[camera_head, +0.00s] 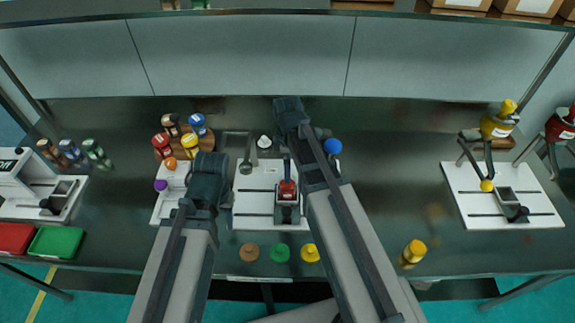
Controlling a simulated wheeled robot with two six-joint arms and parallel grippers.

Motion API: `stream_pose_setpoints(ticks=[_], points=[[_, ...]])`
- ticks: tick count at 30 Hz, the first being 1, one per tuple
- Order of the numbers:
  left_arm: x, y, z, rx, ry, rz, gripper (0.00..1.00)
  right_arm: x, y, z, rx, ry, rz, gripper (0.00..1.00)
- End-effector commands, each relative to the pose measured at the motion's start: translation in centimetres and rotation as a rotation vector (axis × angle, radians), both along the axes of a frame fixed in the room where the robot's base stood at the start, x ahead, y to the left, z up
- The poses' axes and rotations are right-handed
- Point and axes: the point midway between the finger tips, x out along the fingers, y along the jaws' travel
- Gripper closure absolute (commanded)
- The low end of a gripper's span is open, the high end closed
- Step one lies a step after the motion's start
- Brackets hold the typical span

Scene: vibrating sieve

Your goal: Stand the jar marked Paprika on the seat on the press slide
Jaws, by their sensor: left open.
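Several capped jars stand on a brown rack at the back left: a red-capped jar (162,146), a yellow-capped jar (190,146), a blue-capped jar (198,124) and a brown-topped one (171,124). Their labels are too small to read, so I cannot tell which says Paprika. A dark slide unit (287,212) sits on the middle white board (252,207), with a red part upright on it; its seat is not clear. My left gripper (208,180) is open, in front of the rack, its fingertips mostly hidden. My right arm reaches over the middle board; its fingers cannot be made out.
A yellow-capped jar (413,252) stands front right. A right-hand white board (470,206) carries another slide unit. Red and green trays (58,242) lie at left. The table between middle and right boards is mostly clear.

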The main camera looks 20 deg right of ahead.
Motion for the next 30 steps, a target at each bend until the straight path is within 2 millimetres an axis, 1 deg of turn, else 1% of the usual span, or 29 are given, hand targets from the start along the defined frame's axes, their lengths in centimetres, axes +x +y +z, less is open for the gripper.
stream_pose_setpoints(ticks=[1, 3, 8, 11, 14, 18, 21, 25, 27, 30], points=[[0.0, 0.0, 1.0, 0.0, 0.0, 0.0, 0.5, 0.0, 0.0, 1.0, 0.0, 0.0, 0.0, 0.04], [0.0, 0.0, 1.3, 0.0, 0.0, 0.0, 0.5, 0.0, 0.0, 1.3, 0.0, 0.0, 0.0, 0.04], [0.0, 0.0, 1.4, 0.0, 0.0, 0.0, 0.5, 0.0, 0.0, 1.4, 0.0, 0.0, -0.001, 0.04], [0.0, 0.0, 1.3, 0.0, 0.0, 0.0, 0.5, -0.7, 0.7, 1.3, -0.004, 0.002, -0.035, 0.04], [0.0, 0.0, 1.3, 0.0, 0.0, 0.0, 0.5, -2.8, 2.6, 1.3, -0.016, 0.008, -0.148, 0.04], [0.0, 0.0, 1.3, 0.0, 0.0, 0.0, 0.5, -6.8, 5.9, 1.3, -0.048, 0.009, -0.4, 0.04], [0.0, 0.0, 1.3, 0.0, 0.0, 0.0, 0.5, -9.5, 7.7, 1.3, -0.071, 0.004, -0.581, 0.04], [0.0, 0.0, 1.3, 0.0, 0.0, 0.0, 0.5, -12.2, 9.3, 1.4, -0.093, -0.011, -0.774, 0.04], [0.0, 0.0, 1.3, 0.0, 0.0, 0.0, 0.5, -13.2, 9.9, 1.4, -0.102, -0.019, -0.851, 0.04], [0.0, 0.0, 1.3, 0.0, 0.0, 0.0, 0.5, -14.1, 10.3, 1.4, -0.11, -0.027, -0.923, 0.04]])
